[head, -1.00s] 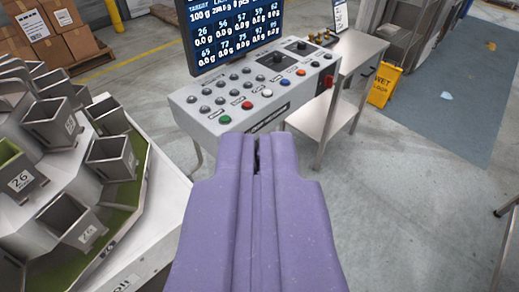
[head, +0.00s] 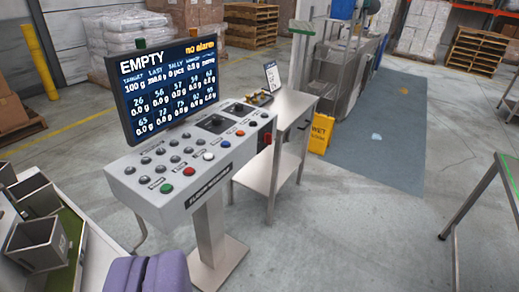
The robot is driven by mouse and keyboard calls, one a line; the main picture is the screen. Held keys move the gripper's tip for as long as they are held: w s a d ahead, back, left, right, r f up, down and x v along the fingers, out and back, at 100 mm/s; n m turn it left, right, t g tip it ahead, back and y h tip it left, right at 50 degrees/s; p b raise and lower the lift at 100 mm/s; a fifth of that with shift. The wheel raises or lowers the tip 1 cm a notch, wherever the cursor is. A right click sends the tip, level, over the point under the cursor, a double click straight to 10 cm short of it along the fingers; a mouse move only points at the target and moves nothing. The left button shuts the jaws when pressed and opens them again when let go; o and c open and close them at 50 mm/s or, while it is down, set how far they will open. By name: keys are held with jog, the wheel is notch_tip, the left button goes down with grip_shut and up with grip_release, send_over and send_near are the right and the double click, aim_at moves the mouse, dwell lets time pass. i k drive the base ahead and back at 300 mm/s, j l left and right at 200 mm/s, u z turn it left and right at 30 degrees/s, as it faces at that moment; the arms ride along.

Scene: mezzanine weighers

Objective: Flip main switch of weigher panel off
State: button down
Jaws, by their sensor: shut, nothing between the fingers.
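The weigher panel (head: 190,165) is a light grey sloped console on a steel post, with several round buttons, among them a green and a red one, and black knobs. A red switch (head: 267,138) sits at its right end and looks like the main switch; its position is too small to tell. A dark screen (head: 165,75) behind the buttons reads "EMPTY" and "no alarm". My purple gripper (head: 150,262) shows at the bottom edge, shut and empty, in front of and below the panel, apart from it. Most of it is cut off by the frame.
Weigher buckets (head: 38,235) stand at lower left. A steel side table (head: 285,130) stands right of the panel, with a yellow wet-floor sign (head: 320,133) beyond it. A green-topped metal frame (head: 495,180) is at right. Floor between panel and frame is clear.

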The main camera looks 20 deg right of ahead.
aim_at(268, 137)
jog(key=i+l, duration=0.25)
jog(key=i, duration=0.3)
jog(key=i+l+u, duration=0.1)
jog(key=i+l, duration=0.15)
jog(key=i, duration=0.3)
jog(key=i+l, duration=0.3)
jog(key=i, duration=0.3)
jog(key=i+l, duration=0.35)
jog(key=i, duration=0.2)
jog(key=i+l+u, duration=0.1)
jog(key=i+l, duration=0.2)
jog(key=i, duration=0.25)
jog(key=i+l, duration=0.3)
jog(key=i, duration=0.25)
